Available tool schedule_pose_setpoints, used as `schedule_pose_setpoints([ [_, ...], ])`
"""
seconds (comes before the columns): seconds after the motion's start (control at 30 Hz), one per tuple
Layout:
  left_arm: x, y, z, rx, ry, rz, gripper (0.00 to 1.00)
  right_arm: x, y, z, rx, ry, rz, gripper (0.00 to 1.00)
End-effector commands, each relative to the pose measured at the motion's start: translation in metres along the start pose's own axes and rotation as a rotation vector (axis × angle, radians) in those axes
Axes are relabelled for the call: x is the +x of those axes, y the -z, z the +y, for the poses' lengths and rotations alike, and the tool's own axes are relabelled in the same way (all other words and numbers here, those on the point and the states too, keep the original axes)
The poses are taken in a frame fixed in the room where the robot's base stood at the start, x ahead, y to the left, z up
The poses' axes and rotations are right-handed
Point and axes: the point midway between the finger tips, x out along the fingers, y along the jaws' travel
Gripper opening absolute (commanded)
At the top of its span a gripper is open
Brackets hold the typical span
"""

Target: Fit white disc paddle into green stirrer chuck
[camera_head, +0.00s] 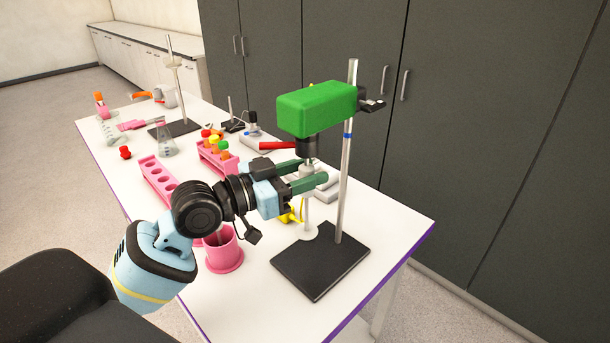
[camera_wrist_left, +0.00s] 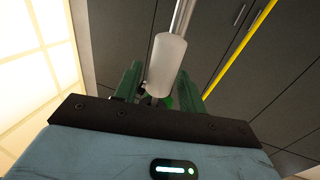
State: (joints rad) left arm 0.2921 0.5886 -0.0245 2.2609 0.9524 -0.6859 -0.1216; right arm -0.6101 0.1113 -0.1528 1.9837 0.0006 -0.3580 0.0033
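The green stirrer (camera_head: 318,108) is clamped on a metal stand, with its dark chuck (camera_head: 307,147) facing down and a red lever at its left. The white disc paddle (camera_head: 310,233) is upright under the chuck, its disc above the black stand base. My left gripper (camera_head: 306,174) has its green fingers on either side of the paddle's pale upper part, just below the chuck. In the left wrist view, a white cylinder (camera_wrist_left: 165,65) overlaps the space between the fingers and hides the contact. Whether the paddle's top is inside the chuck cannot be told. My right gripper is out of view.
The black stand base (camera_head: 318,268) and its pole (camera_head: 345,190) are close to the gripper's right. A pink cup (camera_head: 224,252) stands below the arm. Pink racks (camera_head: 158,183) and glassware are farther left. The table's front right is clear.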

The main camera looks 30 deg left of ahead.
Motion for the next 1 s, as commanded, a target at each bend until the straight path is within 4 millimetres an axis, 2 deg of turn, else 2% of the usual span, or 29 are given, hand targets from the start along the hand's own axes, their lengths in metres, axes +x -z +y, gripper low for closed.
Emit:
schedule_pose_setpoints([
  [0.07, 0.000, -0.002, 0.000, -0.002, 0.000, -0.004, 0.51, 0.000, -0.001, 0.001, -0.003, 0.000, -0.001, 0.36],
  [0.47, 0.001, -0.005, 0.000, -0.004, -0.001, -0.011, 0.51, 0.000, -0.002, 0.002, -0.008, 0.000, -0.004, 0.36],
  [0.57, -0.001, -0.005, 0.000, -0.004, -0.001, -0.012, 0.51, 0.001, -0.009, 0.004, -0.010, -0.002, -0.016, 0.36],
  [0.6, -0.010, -0.009, -0.001, -0.005, 0.001, -0.018, 0.51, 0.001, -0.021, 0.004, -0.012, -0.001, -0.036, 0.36],
  [0.7, -0.029, -0.010, 0.001, -0.003, -0.002, -0.021, 0.51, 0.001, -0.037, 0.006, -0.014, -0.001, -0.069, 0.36],
  [0.87, -0.053, -0.009, 0.000, -0.005, -0.002, -0.019, 0.51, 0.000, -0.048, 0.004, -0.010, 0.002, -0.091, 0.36],
  [1.0, -0.067, -0.007, -0.001, -0.005, 0.001, -0.014, 0.51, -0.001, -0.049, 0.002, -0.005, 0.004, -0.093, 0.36],
])
